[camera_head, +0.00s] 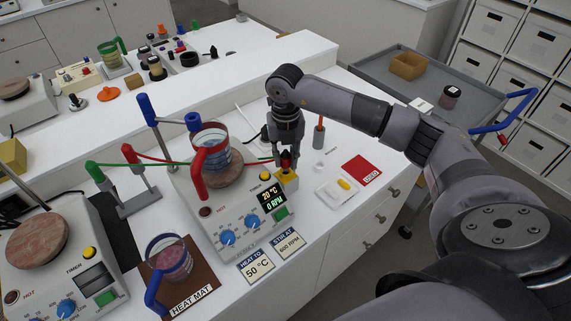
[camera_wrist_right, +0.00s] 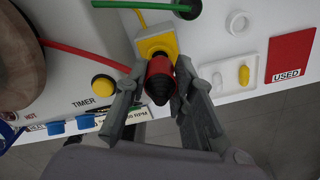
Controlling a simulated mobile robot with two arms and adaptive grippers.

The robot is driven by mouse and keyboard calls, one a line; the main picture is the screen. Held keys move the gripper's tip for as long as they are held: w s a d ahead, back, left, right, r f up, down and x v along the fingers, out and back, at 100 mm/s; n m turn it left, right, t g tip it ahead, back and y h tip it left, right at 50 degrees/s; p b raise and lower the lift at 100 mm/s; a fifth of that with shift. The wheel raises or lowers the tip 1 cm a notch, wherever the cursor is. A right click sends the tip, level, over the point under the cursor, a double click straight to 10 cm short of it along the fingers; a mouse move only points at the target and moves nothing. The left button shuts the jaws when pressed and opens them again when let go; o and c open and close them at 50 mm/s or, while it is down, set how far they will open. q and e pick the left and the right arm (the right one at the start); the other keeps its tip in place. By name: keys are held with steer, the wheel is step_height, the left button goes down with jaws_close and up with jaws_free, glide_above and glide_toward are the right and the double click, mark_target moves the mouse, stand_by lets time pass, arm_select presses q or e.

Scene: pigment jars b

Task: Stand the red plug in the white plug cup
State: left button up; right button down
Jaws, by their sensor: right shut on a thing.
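The red plug (camera_wrist_right: 159,72) is between the fingers of my right gripper (camera_wrist_right: 155,92), which is shut on it; both also show in the head view, the plug (camera_head: 286,160) and the gripper (camera_head: 287,152). The plug is right at the yellow socket block (camera_wrist_right: 157,44) by the stirrer hotplate's corner; I cannot tell whether it is still seated. The white plug cup (camera_wrist_right: 237,23) is a small open ring on the white table, right of the block, and looks empty. In the head view the cup (camera_head: 318,169) is small and pale. My left gripper is not in view.
A red-handled beaker (camera_head: 213,155) stands on the hotplate. An orange-handled tool (camera_head: 319,132) stands behind the cup. Red and green leads cross nearby.

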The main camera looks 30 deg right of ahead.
mark_target(285, 153)
steer(key=shift+r+p, duration=1.15)
steer(key=shift+r, duration=0.9)
